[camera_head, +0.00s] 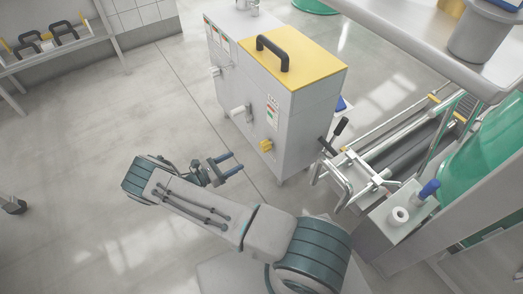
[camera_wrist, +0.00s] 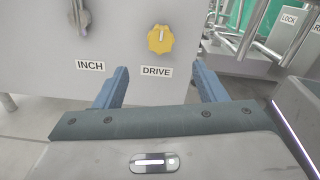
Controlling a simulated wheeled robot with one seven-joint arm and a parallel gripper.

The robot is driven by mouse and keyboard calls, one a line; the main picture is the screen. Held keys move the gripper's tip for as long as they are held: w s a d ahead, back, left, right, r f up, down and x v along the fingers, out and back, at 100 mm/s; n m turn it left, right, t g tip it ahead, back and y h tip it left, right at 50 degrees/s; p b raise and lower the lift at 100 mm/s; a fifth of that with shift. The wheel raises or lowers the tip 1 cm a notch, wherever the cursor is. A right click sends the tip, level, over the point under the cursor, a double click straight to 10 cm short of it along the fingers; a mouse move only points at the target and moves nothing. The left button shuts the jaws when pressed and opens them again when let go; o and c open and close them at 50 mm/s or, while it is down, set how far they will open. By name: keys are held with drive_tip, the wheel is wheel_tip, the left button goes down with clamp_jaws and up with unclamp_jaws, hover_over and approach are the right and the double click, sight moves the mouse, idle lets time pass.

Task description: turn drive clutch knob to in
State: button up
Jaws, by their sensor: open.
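The drive clutch knob is the yellow lobed knob (camera_wrist: 160,39) above a DRIVE label (camera_wrist: 156,71) on the grey cabinet front. A pale pointer mark on it stands roughly upright. In the head view the yellow knob (camera_head: 265,146) sits low on the cabinet front near its right edge. My gripper (camera_wrist: 160,68) is open and empty, with its two blue fingers spread. In the wrist view the knob lies above and between the fingertips, apart from them. In the head view my gripper (camera_head: 228,165) is to the left of the knob, with clear space between.
A grey handle (camera_wrist: 80,14) above an INCH label (camera_wrist: 90,65) is left of the knob. The cabinet (camera_head: 290,105) has a yellow top with a black handle (camera_head: 273,52). A roller conveyor (camera_head: 405,150) stands right of it. Floor on the left is open.

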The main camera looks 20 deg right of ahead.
sight(261, 147)
drive_tip(key=w+d, duration=0.1)
drive_tip(key=d, duration=0.3)
drive_tip(key=d+b, duration=0.1)
drive_tip(key=d, duration=0.4)
drive_tip(key=w+d+b, duration=0.1)
drive_tip(key=d, duration=0.3)
drive_tip(key=shift+w+d, duration=0.2)
drive_tip(key=shift+w, duration=0.1)
drive_tip(key=shift+c, duration=0.4)
drive_tip(key=c, duration=0.9)
